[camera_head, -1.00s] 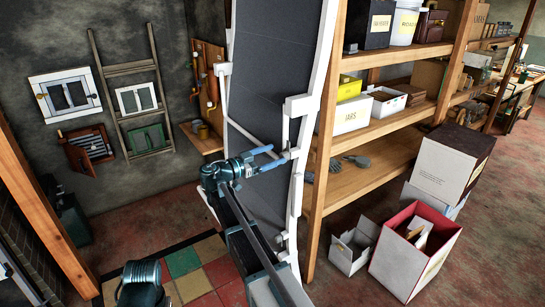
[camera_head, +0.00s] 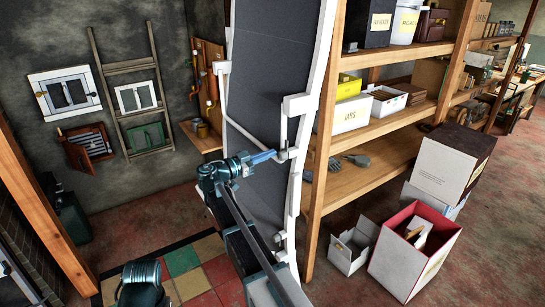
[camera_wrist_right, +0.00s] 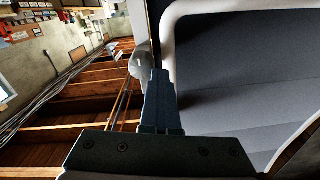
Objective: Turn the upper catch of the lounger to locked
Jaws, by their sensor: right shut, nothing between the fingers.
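The lounger (camera_head: 268,75) stands upright on end, a dark grey padded panel with a white frame. It also shows in the wrist view (camera_wrist_right: 235,75). On its right side is a white block (camera_head: 298,104) with a short rod below it, near a white bar end (camera_head: 284,155). I cannot tell which fitting is the upper catch or its position. My right gripper (camera_head: 274,154) is shut and empty, its blue fingertips at that bar end. In the wrist view the shut fingers (camera_wrist_right: 155,75) overlap a pale rounded end (camera_wrist_right: 140,60); contact is unclear.
A wooden shelf unit (camera_head: 370,185) with boxes stands close right of the lounger. Open boxes (camera_head: 352,248) and a red-lined box (camera_head: 415,250) lie on the floor. A ladder (camera_head: 125,90) and small window frames hang on the left wall.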

